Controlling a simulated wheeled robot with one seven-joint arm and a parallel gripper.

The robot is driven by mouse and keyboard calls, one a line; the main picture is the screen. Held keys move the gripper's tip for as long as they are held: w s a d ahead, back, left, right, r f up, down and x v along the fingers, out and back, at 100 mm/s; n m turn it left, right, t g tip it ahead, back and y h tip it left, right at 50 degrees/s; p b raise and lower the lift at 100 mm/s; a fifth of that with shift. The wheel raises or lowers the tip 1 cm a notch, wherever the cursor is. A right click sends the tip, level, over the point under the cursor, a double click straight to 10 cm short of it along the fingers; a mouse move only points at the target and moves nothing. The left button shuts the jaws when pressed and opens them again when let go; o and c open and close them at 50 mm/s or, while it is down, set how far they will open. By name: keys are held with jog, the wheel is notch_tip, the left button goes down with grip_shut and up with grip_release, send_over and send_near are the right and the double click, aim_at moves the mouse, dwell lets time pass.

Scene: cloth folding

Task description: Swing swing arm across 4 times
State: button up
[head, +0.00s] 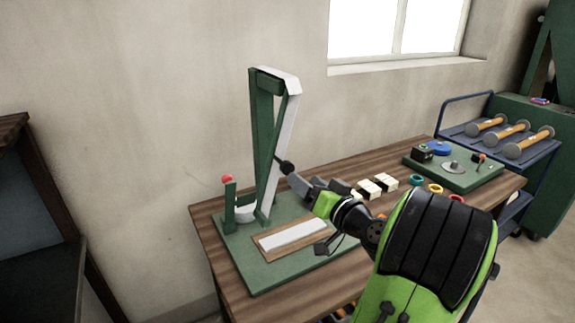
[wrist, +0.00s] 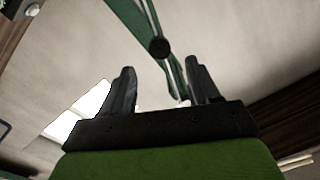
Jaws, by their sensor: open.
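A green stand (head: 263,110) rises from a green base plate (head: 272,277) on the wooden table. A long green-and-white swing arm (head: 281,140) hangs slanted from its top, its lower end towards the left near a white cup-like part (head: 245,213). A black round knob (head: 284,167) sticks out from the swing arm. In the wrist view, the knob (wrist: 160,47) is ahead of my gripper, between the line of its two fingers. My gripper (head: 300,183) is open; in the wrist view its fingers (wrist: 160,85) stand apart with nothing clearly held between them.
A short green post with a red ball (head: 227,180) stands left of the stand. A wood-framed white strip (head: 292,235) lies in front on the base plate. Black-and-white blocks (head: 377,186), coloured rings (head: 435,188) and another green board (head: 455,168) are to the right.

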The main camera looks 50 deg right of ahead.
aim_at(290, 170)
jog(key=p+x, duration=0.1)
jog(key=x, duration=0.7)
jog(key=shift+w, duration=0.3)
grip_shut()
